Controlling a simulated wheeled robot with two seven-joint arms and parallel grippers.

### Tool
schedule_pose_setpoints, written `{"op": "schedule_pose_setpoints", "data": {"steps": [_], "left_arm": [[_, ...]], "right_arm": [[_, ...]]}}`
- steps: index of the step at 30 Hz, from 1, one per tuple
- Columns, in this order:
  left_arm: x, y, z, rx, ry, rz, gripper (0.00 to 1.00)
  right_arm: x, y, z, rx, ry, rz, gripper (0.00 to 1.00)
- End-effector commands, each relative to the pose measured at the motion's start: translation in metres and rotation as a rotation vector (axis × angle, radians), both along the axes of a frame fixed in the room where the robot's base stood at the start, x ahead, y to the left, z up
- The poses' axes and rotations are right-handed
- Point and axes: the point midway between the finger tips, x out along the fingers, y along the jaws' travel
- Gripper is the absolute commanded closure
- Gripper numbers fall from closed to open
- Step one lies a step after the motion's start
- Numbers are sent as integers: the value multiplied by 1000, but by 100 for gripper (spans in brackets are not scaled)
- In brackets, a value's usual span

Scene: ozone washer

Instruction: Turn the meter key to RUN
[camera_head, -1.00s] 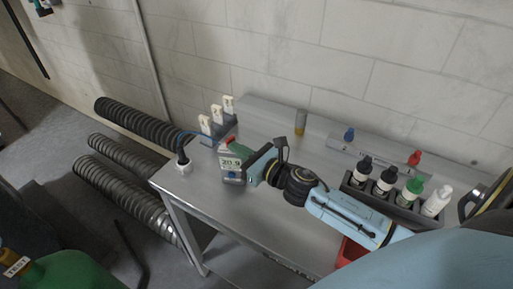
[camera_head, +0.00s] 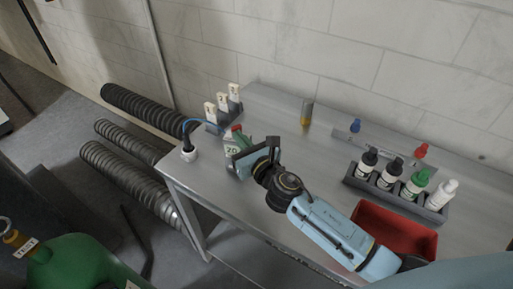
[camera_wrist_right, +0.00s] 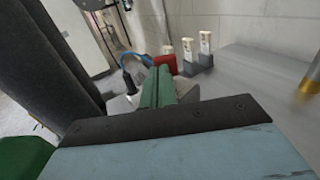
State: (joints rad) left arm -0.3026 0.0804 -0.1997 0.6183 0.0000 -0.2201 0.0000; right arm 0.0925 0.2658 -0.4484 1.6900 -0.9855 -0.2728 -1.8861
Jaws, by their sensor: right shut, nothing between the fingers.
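The meter (camera_head: 232,149) stands near the left end of the steel bench, a small green unit with a pale display and red at its top. The display shows digits, partly covered by my right gripper (camera_head: 243,163). That gripper is shut and empty, right beside the meter's front; I cannot tell if they touch. In the right wrist view, red (camera_wrist_right: 165,63) shows just past the green parts ahead of the gripper. The meter's key cannot be made out, nor its position. My left gripper is out of view.
White-topped pieces (camera_head: 222,104) stand in a rack behind the meter. A blue cable runs to a white-based plug (camera_head: 189,154) at the bench's left corner. A bottle rack (camera_head: 397,187) and red tray (camera_head: 395,232) lie right. Bare bench (camera_head: 300,152) lies between.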

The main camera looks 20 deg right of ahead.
Motion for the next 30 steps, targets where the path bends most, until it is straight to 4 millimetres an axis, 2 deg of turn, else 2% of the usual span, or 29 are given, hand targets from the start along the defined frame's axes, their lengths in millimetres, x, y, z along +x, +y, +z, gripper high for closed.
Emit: {"op": "schedule_pose_setpoints", "data": {"steps": [6, 12, 18, 24, 30], "left_arm": [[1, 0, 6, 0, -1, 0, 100], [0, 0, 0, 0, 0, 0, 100], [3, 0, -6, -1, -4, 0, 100], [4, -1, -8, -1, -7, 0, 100], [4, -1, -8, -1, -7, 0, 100]], "right_arm": [[-24, 0, 0, -2, 3, 18, 100], [-69, -11, -2, -2, 3, 19, 100], [-102, -20, -2, -1, 2, 18, 100], [-117, -24, -1, -1, 1, 17, 100], [-119, -24, 0, -1, 0, 18, 100]]}}
